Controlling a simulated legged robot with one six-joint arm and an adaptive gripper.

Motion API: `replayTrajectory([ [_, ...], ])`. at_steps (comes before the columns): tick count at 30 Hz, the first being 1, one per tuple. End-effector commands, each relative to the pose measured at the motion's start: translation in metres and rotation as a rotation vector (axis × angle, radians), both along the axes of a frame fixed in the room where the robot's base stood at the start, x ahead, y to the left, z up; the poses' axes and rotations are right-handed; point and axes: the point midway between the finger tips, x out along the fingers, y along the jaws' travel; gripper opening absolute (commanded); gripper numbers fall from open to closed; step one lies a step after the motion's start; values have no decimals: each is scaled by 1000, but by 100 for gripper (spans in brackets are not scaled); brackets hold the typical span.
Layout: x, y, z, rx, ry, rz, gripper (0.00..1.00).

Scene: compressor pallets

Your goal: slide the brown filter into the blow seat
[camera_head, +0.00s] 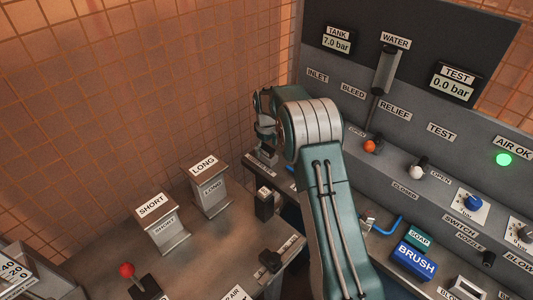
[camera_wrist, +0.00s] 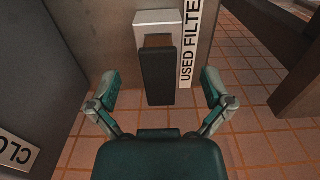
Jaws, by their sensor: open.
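In the wrist view, a brown patch (camera_wrist: 158,41), probably the brown filter, shows between a light grey holder (camera_wrist: 157,17) and a dark upright block (camera_wrist: 158,78). I cannot tell whether the dark block is its handle. My gripper (camera_wrist: 160,88) is open, one finger on each side of the dark block, with gaps on both sides. In the head view my gripper (camera_head: 264,118) is partly hidden behind my arm, near the back wall. Labels beginning "BLOW" (camera_head: 519,262) stand at the lower right; the blow seat itself cannot be made out clearly.
A "USED FILTE" label (camera_wrist: 190,42) runs beside the holder. In the head view, LONG (camera_head: 210,190) and SHORT (camera_head: 168,232) stands are on the bench at left. A red-knobbed lever (camera_head: 127,270) is in front. A BRUSH block (camera_head: 413,262) lies right of my arm.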

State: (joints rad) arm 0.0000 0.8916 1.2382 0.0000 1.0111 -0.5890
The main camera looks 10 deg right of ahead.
Motion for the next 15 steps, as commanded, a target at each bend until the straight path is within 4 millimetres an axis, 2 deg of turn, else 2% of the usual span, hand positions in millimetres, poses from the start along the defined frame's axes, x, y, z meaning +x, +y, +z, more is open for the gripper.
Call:
replayTrajectory([
  [9,0,0,0,0,0,0,100],
  [14,0,0,0,0,0,0,29],
  [15,0,0,0,0,0,0,11],
])
